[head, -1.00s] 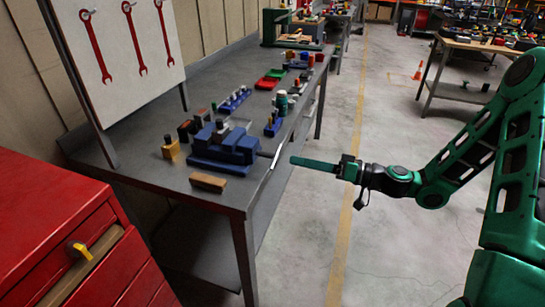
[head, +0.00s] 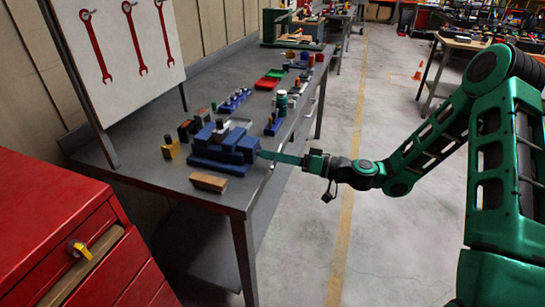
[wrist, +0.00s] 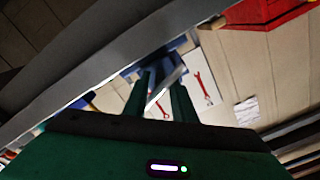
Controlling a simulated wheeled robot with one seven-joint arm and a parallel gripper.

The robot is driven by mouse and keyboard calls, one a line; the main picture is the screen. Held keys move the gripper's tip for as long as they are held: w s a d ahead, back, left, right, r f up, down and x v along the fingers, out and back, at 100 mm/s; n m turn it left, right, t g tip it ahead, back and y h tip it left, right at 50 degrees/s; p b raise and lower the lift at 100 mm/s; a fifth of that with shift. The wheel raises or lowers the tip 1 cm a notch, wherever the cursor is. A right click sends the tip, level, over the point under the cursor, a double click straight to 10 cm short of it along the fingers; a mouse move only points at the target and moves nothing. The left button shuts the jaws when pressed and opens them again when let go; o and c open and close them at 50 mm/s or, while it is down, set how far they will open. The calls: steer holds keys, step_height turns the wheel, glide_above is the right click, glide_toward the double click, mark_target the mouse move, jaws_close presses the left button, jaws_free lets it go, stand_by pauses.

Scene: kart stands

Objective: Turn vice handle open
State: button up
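The blue vice (head: 226,150) is on the near part of the grey workbench (head: 150,205), its right end towards the bench edge. My green gripper (head: 270,156) reaches in from the right, its fingertips close to the vice's right end. In the head view the fingers largely cover the handle. In the wrist view the two dark fingers (wrist: 163,88) stand apart, with the pale metal handle bar (wrist: 167,88) slanting across the gap between them. Gripper contact with the bar cannot be made out.
A wooden block (head: 208,182) lies in front of the vice, and a yellow block (head: 171,150) is to its left. A green bottle (head: 281,101) and small trays stand further back. A red drawer cabinet (head: 60,220) is at lower left. The floor right of the bench is clear.

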jaws_close()
steer(key=shift+w+d+f, duration=0.15)
steer(key=shift+d, duration=0.05)
stand_by(0.8)
steer(key=shift+o, duration=2.1)
jaws_free()
steer(key=shift+a, duration=0.1)
steer(key=v, duration=1)
steer(key=shift+d, duration=0.4)
